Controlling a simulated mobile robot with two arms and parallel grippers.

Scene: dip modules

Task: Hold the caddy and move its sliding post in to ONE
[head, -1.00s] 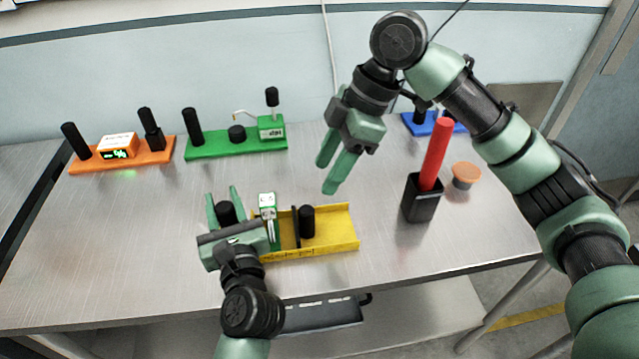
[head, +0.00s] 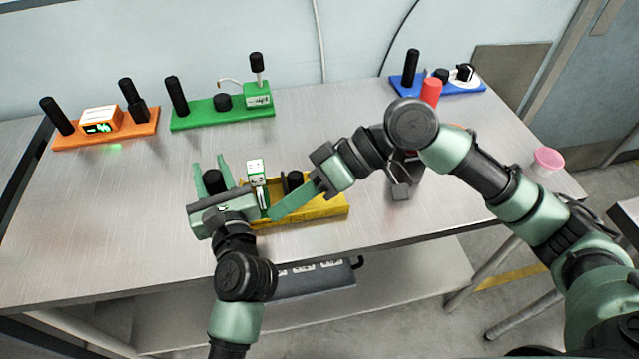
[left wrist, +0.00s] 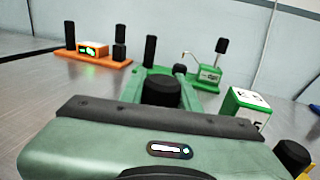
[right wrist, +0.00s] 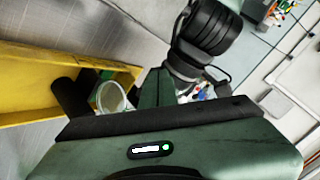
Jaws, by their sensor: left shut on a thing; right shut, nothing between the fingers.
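The yellow caddy (head: 325,207) lies near the table's front edge. A black post (head: 294,180) stands in its trough; it shows dark in the right wrist view (right wrist: 70,97). A white-and-green block (head: 255,168) stands at the caddy's left end. My left gripper (head: 211,173) is shut around the black upright handle (head: 213,182) left of that block; the handle also shows in the left wrist view (left wrist: 161,92). My right gripper (head: 276,211) is shut and empty, its tips low over the caddy between block and post. Whether it touches the post cannot be told.
An orange module (head: 140,131) and a green module (head: 200,121) stand at the back left, a blue module (head: 455,88) at the back right. A red rod (head: 431,90) is partly hidden behind my right arm. A pink-lidded cup (head: 547,161) is at the right.

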